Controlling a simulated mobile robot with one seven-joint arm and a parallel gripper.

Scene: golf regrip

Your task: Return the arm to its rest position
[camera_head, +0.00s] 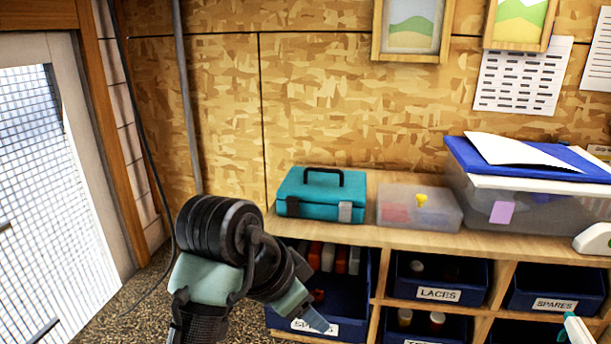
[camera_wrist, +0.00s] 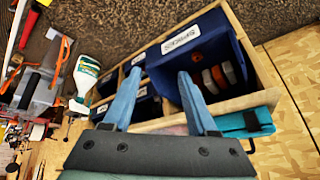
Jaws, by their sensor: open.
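My arm reaches in from the lower left of the head view, in front of the shelf's left end. My gripper (camera_wrist: 157,74) shows in the wrist view as two blue-grey fingers spread apart, with nothing between them. In the head view, one finger (camera_head: 314,318) shows in front of the lower left blue bin, and the other is hard to make out. The gripper appears apart from the shelf and the bins.
A wooden shelf (camera_head: 395,237) holds a teal toolbox (camera_head: 320,192), a small clear case (camera_head: 418,206) and a large lidded tub (camera_head: 540,205). Labelled blue bins (camera_head: 437,277) fill its compartments. A white bottle (camera_wrist: 86,80) and clutter show left in the wrist view. Floor (camera_head: 140,300) is open at lower left.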

